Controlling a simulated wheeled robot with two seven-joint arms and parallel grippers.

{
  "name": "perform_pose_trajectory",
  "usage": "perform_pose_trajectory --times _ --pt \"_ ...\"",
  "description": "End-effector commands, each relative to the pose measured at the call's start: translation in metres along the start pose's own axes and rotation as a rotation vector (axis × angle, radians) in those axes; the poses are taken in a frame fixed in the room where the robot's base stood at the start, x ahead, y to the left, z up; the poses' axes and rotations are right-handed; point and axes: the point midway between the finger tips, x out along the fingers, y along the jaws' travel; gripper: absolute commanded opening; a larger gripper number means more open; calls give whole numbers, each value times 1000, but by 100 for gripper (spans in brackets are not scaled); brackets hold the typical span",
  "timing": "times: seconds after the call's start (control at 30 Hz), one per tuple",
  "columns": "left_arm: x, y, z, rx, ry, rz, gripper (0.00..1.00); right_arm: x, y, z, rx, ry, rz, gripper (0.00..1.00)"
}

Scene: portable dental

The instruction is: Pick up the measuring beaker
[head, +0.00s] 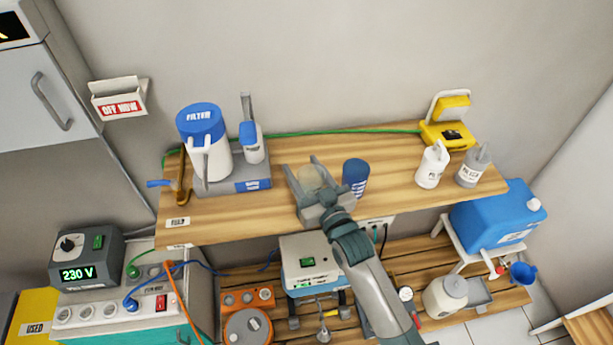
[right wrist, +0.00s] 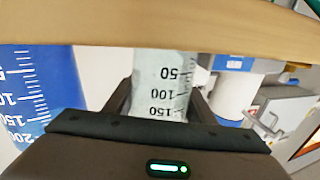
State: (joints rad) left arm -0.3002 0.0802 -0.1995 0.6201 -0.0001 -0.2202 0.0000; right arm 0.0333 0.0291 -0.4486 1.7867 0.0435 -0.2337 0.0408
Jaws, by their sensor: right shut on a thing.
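The clear measuring beaker (head: 311,176) stands at the middle of the wooden shelf in the head view, partly hidden by my right gripper. In the right wrist view the beaker (right wrist: 163,82) is pale and translucent, with black marks reading 50, 100 and 150. My right gripper (head: 308,180) has its two fingers on either side of the beaker and is shut on it. Whether the beaker's base touches the shelf is hard to tell. My left gripper is not in view.
A blue graduated cup (head: 355,174) stands close to the right of the beaker on the wooden shelf (head: 395,190). A filter jug (head: 208,150) stands left. White (head: 432,165) and grey (head: 472,167) bottles stand right. The wall is behind.

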Motion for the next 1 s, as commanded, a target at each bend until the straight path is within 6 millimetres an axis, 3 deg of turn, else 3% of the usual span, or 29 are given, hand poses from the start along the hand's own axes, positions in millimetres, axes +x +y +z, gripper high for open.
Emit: perform_pose_trajectory --times 0.27,0.7,1.0 --pt "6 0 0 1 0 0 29 0 -1 -26 0 5 0 29" --pt "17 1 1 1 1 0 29 0 -4 -92 -1 4 -1 29" --pt "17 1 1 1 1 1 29 0 -4 -99 0 0 0 29"
